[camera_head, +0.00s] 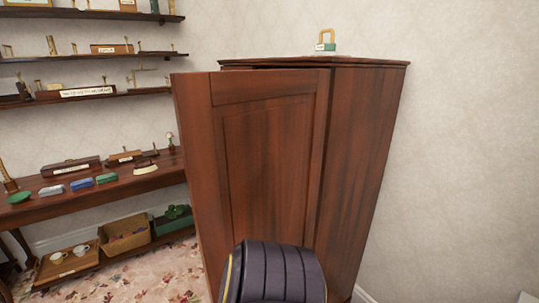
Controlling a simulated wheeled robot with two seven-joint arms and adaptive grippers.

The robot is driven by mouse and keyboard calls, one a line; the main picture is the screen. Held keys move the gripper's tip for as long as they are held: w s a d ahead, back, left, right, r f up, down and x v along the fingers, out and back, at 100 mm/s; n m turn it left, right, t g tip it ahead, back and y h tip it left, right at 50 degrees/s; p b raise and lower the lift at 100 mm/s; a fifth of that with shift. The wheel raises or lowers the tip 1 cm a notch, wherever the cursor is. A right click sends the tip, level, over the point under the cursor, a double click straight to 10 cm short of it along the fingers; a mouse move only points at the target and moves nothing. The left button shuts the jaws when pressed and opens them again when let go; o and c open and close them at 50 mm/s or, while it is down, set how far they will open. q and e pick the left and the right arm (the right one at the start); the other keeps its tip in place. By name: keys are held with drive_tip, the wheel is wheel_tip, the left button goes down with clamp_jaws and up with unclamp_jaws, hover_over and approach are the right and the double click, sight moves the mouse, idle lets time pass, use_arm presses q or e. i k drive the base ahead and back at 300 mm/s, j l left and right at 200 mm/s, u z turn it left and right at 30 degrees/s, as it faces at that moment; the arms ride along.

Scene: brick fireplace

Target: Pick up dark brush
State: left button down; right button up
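I cannot make out a dark brush for certain. Small items lie on the wooden side table (95,197) at the left, and a small dark-and-pale item (145,167) near its right end is too small to identify. Neither of my grippers shows in the head view.
A tall dark wooden cabinet (268,165) fills the middle, its door swung out. A padlock-shaped item (325,41) stands on top. A ribbed navy shape (275,273) is at the bottom. Wall shelves (90,97) hang left; bins (124,236) sit below the table.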

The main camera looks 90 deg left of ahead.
sight(149, 167)
drive_tip(key=u, duration=3.9)
drive_tip(key=i+j+z, duration=0.5)
drive_tip(key=i+j, duration=0.15)
drive_tip(key=j, duration=0.2)
drive_tip(key=i+j+z, duration=0.25)
drive_tip(key=j, duration=0.25)
